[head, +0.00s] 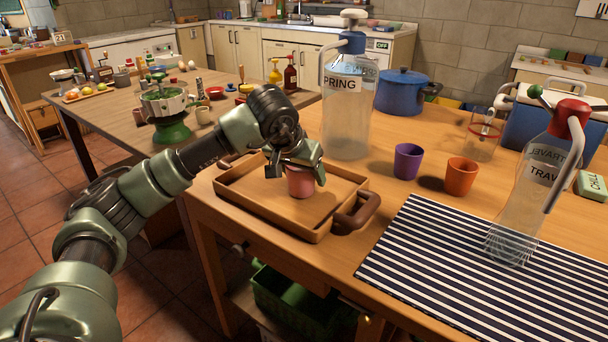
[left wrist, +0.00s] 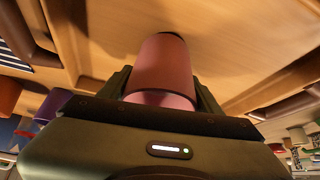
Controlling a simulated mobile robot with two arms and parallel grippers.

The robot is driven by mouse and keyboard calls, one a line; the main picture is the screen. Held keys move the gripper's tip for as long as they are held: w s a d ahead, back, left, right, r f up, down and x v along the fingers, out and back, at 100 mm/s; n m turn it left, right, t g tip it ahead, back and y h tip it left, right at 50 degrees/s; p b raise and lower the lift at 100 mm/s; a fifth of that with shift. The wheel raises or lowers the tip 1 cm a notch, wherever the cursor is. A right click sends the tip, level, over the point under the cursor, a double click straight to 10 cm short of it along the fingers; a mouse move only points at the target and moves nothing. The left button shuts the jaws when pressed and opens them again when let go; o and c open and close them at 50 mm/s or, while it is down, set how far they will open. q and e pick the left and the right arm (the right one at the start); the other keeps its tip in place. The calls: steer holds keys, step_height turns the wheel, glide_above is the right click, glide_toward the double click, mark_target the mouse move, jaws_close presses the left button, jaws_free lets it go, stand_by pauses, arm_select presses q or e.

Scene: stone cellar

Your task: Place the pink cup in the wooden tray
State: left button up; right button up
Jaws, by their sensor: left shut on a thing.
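The pink cup (head: 300,183) is upright over the wooden tray (head: 262,207), within its rim in the head view. I cannot tell whether its base touches the tray floor. My left gripper (head: 299,166) is shut on the cup from above. In the left wrist view the pink cup (left wrist: 163,68) sits between the two fingers of the left gripper (left wrist: 168,95). The wooden tray (left wrist: 222,50) fills much of the background there. The tray has dark handles and lies on the wooden table. My right gripper is not in view.
A tall clear dispenser marked SPRING (head: 347,105) stands just behind the tray. A purple cup (head: 408,161) and an orange cup (head: 461,176) stand to its right. A striped mat (head: 440,255) lies at the front right, with another dispenser (head: 527,190) on it.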

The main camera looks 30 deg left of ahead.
arm_select(q)
steer(key=shift+f, duration=0.1)
steer(key=o, duration=1.6)
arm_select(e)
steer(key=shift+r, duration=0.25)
arm_select(q)
steer(key=shift+r, duration=0.2)
steer(key=p+v, duration=0.1)
steer(key=v, duration=1.1)
steer(key=shift+d+p, duration=0.1)
steer(key=shift+p, duration=0.2)
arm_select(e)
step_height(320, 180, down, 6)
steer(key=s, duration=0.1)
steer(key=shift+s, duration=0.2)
